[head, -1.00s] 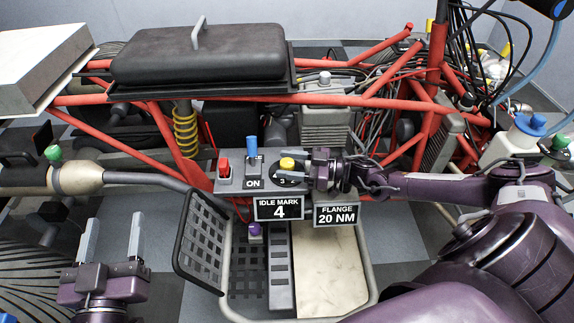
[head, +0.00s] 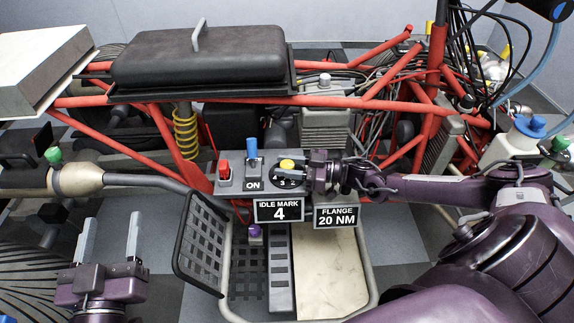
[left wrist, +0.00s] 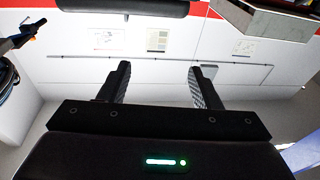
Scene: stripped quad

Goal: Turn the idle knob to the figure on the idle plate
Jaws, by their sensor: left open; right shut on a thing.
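The idle knob (head: 288,164) has a yellow top and sits on a black dial at the right end of the grey switch panel. Small white figures show on the dial; a 2 is visible near its front edge. The idle plate (head: 279,209) below reads "IDLE MARK 4". My right gripper (head: 306,170) is shut on the knob from its right side and hides part of the dial. My left gripper (head: 110,238) is open and empty at the lower left, away from the panel. In the left wrist view its two fingers (left wrist: 160,85) stand apart with nothing between them.
On the same panel are a red button (head: 224,170) and a blue-topped switch (head: 251,165) marked ON. A second plate (head: 337,216) reads "FLANGE 20 NM". A purple knob (head: 254,231) lies below. Red frame tubes (head: 220,102) run behind the panel.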

